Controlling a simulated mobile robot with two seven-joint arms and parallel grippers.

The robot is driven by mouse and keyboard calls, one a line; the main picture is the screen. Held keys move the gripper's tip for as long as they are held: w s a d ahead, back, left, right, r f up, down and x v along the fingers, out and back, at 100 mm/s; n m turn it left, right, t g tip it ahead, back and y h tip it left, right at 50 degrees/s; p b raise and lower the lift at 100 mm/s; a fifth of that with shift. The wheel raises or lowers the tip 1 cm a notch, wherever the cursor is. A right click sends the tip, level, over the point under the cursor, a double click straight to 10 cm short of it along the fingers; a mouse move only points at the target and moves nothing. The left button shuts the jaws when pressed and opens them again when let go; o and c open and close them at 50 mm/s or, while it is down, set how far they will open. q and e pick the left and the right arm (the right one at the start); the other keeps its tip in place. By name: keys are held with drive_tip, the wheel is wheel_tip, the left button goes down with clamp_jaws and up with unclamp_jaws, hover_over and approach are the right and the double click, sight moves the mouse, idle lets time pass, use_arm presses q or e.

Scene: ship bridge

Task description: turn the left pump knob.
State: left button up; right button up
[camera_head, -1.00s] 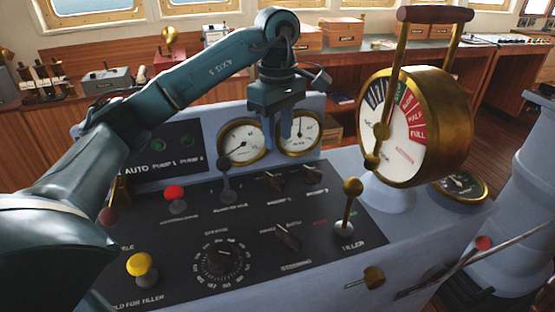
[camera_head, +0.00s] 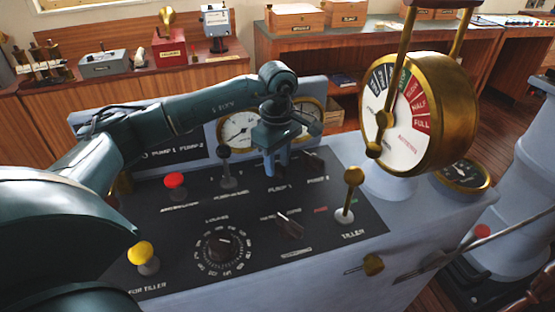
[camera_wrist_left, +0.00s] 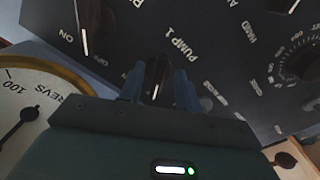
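The left pump knob (camera_wrist_left: 158,74), a dark bar-shaped knob labelled PUMP 1, shows between my left gripper's two fingers in the wrist view. In the head view my left gripper (camera_head: 276,172) points down over it and hides most of it. The fingers (camera_wrist_left: 160,90) stand close on either side of the knob; whether they touch it I cannot tell. The PUMP 2 knob (camera_head: 313,162) is just right of the gripper. My right gripper is not in view.
Close by on the panel are a black-topped lever (camera_head: 226,165), a red button (camera_head: 175,186), another dark knob (camera_head: 289,225) and the brass tiller lever (camera_head: 349,195). Gauges (camera_head: 239,131) stand behind the gripper. A large brass telegraph (camera_head: 425,112) rises at right.

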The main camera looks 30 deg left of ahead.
use_arm(q)
drive_tip(key=shift+f, duration=0.3)
drive_tip(key=shift+c, duration=0.5)
clamp_jaws()
